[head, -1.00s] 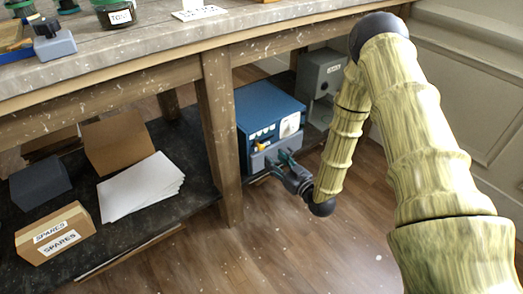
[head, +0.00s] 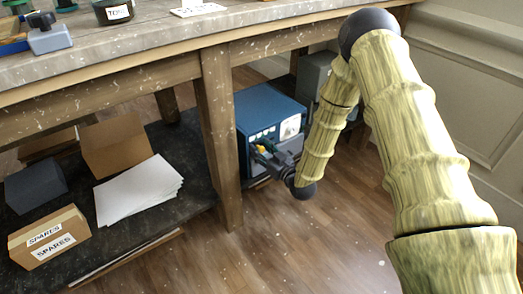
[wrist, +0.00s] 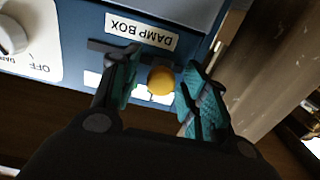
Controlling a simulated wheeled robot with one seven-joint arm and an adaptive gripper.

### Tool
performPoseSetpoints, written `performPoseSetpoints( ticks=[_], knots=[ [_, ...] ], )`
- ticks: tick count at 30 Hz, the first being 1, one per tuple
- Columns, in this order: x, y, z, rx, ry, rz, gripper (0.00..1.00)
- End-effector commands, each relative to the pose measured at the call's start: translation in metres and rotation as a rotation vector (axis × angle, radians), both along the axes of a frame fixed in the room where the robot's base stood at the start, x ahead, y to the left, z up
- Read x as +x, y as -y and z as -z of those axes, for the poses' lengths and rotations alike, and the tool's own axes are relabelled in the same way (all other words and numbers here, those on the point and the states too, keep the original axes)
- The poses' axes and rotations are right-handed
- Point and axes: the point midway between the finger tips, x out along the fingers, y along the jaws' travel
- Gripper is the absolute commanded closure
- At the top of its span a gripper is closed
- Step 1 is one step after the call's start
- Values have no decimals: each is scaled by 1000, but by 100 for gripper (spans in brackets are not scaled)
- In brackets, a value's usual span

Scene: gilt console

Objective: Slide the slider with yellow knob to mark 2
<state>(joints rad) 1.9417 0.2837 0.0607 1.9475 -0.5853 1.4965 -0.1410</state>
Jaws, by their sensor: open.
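The yellow knob (wrist: 161,80) sits on the front of a blue box labelled "DAMP BOX" (wrist: 140,31). In the wrist view it lies between the two fingers of my gripper (wrist: 158,88), which are open on either side of it with small gaps. In the head view my gripper (head: 262,152) is at the front of the blue box (head: 270,105), and the yellow knob (head: 261,148) shows only slightly there. The slider's scale is mostly hidden, with only white label patches (wrist: 153,97) visible; I cannot read its marks.
A dial (wrist: 12,36) with an "OFF" mark is on the same panel. A wooden table leg (head: 217,140) stands just left of the box, and a grey box (head: 314,75) is to its right. The tabletop (head: 130,40) is above. Bare floor lies in front.

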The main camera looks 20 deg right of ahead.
Motion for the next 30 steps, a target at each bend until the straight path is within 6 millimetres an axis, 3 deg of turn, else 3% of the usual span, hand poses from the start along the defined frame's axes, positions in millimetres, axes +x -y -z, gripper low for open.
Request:
performPoseSetpoints(
  ticks=[1, 8, 14, 21, 29, 30],
  knots=[
    [0, 0, 0, 0, 0, 0, 59],
    [0, 0, 0, 0, 0, 0, 100],
    [0, 2, 0, 0, 0, 0, 100],
    [9, 27, -2, -1, 0, 1, 100],
    [10, 28, 0, 0, 0, -1, 100],
    [10, 28, 0, 0, 0, -1, 73]
  ],
)
